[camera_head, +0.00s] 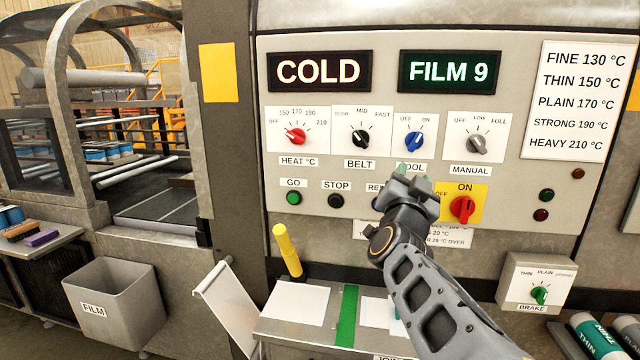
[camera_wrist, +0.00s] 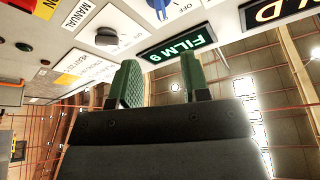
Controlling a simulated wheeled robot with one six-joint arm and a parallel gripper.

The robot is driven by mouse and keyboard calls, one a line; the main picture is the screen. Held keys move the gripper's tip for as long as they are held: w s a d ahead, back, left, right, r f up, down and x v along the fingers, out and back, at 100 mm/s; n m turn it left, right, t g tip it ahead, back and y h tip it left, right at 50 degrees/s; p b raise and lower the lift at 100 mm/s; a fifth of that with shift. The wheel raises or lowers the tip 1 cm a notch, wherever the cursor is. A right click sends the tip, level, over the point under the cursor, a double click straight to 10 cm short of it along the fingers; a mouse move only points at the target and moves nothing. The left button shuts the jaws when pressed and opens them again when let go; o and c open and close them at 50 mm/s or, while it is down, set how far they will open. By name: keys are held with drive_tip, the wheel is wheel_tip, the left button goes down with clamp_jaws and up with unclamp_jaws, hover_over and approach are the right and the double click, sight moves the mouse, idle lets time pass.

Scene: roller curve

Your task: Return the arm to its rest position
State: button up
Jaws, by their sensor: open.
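My gripper (camera_head: 408,172) is raised in front of the grey control panel (camera_head: 540,215), just below the blue COOL knob (camera_head: 414,141). It covers part of the COOL label and of the button row under it. In the wrist view its two green fingers (camera_wrist: 160,85) stand apart with nothing between them. The blue knob (camera_wrist: 158,8) and the grey MANUAL knob (camera_wrist: 107,36) show beyond the fingers there. My arm reaches up from the lower right of the head view. Whether the fingers touch the panel cannot be told.
The panel also bears a red HEAT knob (camera_head: 295,135), a black BELT knob (camera_head: 361,138) and a red ON switch (camera_head: 462,209). The displays read COLD (camera_head: 319,71) and FILM 9 (camera_head: 449,71). A yellow stick (camera_head: 287,250) stands by the bench below. A FILM bin (camera_head: 115,300) is at left.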

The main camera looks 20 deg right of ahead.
drive_tip(key=w+a+f+n+g+y+p, duration=0.1)
drive_tip(key=a+f+n+g+y, duration=0.1)
drive_tip(key=a+f+n+y, duration=0.35)
drive_tip(key=w+a+f+n+g+y, duration=0.1)
drive_tip(key=w+a+f+n+y, duration=0.15)
drive_tip(key=f+y, duration=0.55)
drive_tip(key=s+a+f+n+g+p, duration=0.2)
drive_tip(key=s+a+f+n+g, duration=0.1)
drive_tip(key=s+a+f+g, duration=0.2)
drive_tip(key=s+a+f+n+g+p, duration=0.2)
drive_tip(key=s+a+f+g, duration=0.3)
drive_tip(key=s, duration=0.5)
wheel_tip(320, 180, down, 2)
drive_tip(key=shift+s+a+f+n+y+p, duration=0.1)
drive_tip(key=shift+s+a+n+y+p, duration=0.25)
drive_tip(key=shift+p, duration=0.25)
drive_tip(key=shift+w, duration=0.1)
